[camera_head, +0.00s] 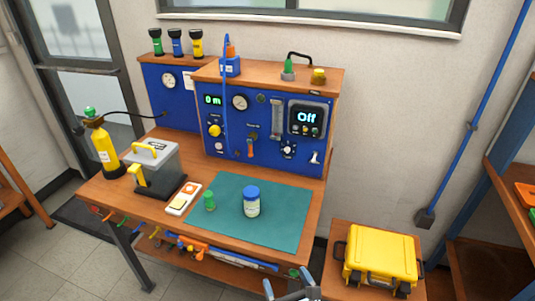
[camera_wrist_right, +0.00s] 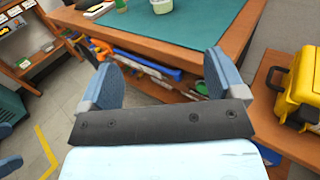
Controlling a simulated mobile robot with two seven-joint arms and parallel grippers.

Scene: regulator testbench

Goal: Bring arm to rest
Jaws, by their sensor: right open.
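My right gripper (camera_head: 290,287) shows at the bottom edge of the head view, in front of the bench's front edge. It is open and empty. In the right wrist view its two blue finger pads (camera_wrist_right: 158,82) stand wide apart, with the bench edge and the lower shelf beyond them. Most of my right arm is out of the head view.
A blue test panel (camera_head: 265,163) stands behind. A yellow case (camera_head: 381,256) sits on a low stand at right.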

